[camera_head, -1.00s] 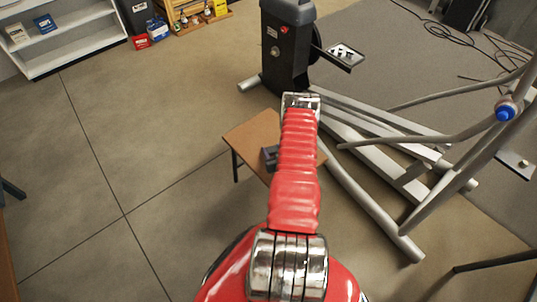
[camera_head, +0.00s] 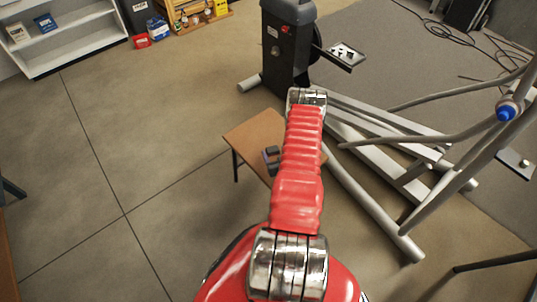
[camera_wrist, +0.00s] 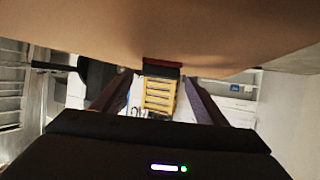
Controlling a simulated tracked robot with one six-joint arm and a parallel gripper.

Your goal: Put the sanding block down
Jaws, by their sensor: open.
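A small dark block with a red band, which I take for the sanding block (camera_wrist: 162,69), shows at the centre of the wrist view. It appears to rest against the brown top of the small table (camera_wrist: 230,35), which fills the upper part of that upside-down view. My gripper (camera_wrist: 159,77) is open, with one dark finger on each side of the block and visible gaps between. In the head view the table (camera_head: 252,132) stands under my red arm. Dark gripper parts (camera_head: 272,158) show left of the arm, over the table. The block is not clearly visible there.
An elliptical machine (camera_head: 287,50) stands behind the table, its silver frame rails (camera_head: 375,205) running along the right. A white shelf (camera_head: 75,45) and a wooden rack (camera_head: 190,17) are at the back left. The floor at left is clear.

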